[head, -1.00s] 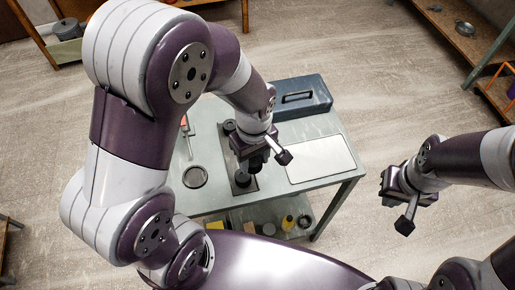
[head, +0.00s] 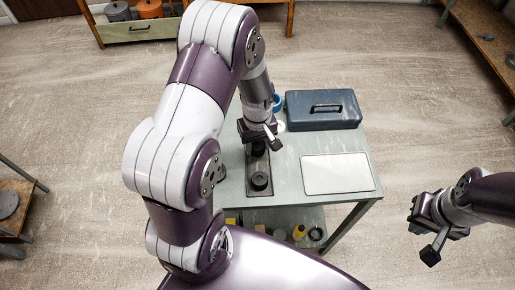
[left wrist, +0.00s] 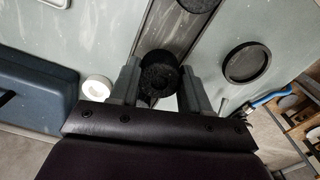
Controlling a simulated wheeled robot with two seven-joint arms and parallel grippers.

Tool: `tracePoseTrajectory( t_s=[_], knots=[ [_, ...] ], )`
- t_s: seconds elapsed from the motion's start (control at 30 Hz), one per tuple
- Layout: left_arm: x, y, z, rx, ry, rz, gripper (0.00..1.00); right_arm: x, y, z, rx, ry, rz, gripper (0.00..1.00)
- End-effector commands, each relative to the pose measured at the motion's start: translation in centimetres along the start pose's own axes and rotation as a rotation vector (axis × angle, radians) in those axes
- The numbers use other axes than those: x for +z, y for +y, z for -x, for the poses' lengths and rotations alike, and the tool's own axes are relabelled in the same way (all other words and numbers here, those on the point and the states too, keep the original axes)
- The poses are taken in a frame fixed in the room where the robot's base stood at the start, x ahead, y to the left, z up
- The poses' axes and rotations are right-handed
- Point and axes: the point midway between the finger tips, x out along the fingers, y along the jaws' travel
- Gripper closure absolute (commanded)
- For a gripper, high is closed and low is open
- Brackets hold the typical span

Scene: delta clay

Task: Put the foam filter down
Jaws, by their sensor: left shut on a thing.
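My left gripper (head: 257,143) is over the far part of a dark narrow tray (head: 253,162) on the grey-green table. In the left wrist view its two fingers (left wrist: 158,88) are shut on the foam filter (left wrist: 160,72), a black, rough, round piece. The foam filter is over the tray; whether it touches the tray I cannot tell. Another black round piece (head: 260,181) stands on the near part of the tray, and it shows at the top of the left wrist view (left wrist: 198,5). My right gripper (head: 425,215) is empty, off the table's right side; its jaw opening is unclear.
A blue toolbox (head: 322,110) stands at the table's back right. A pale flat panel (head: 338,173) lies in front of it. In the left wrist view a white roll (left wrist: 97,88) and a dark ring (left wrist: 246,62) lie either side of the tray. A lower shelf (head: 318,217) holds small items.

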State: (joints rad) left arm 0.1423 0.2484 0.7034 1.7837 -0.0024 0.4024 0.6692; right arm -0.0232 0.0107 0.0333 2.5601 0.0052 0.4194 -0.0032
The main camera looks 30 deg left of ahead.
Motion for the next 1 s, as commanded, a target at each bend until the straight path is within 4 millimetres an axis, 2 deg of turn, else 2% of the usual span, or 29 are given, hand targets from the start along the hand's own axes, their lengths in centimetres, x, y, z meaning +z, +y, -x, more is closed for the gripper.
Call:
tracePoseTrajectory(
  t_s=[0.1,0.17,0.53,0.57,0.6,0.63,0.87,1.0],
  knots=[
    [0.1,-0.1,-2.3,-0.004,-0.004,0.0,0.87,0.0,0.0,0.1,0.0,0.0,0.0,1.0],
    [0.1,-0.1,-2.9,-0.003,-0.003,0.0,0.87,0.0,0.0,0.1,0.0,0.0,0.0,1.0],
    [0.1,0.0,-3.5,-0.002,-0.001,0.0,0.87,0.0,0.0,-0.1,0.0,0.0,0.0,1.0],
    [0.1,0.0,-3.4,-0.002,-0.001,0.0,0.47,0.0,0.0,-0.1,0.0,0.0,0.0,1.0],
    [0.1,0.0,-3.4,-0.002,-0.001,0.0,0.34,0.0,0.0,-0.1,0.0,0.0,0.0,1.0],
    [0.1,0.0,-3.4,-0.002,-0.001,0.0,0.28,0.0,0.0,-0.1,0.0,0.0,0.0,1.0],
    [0.1,0.0,-3.4,-0.002,-0.001,0.0,0.28,0.0,0.0,0.0,0.0,0.0,0.0,1.0],
    [0.1,0.0,-2.4,0.0,0.001,0.0,0.28,0.0,0.0,0.1,0.0,0.0,0.0,1.0]
  ],
)
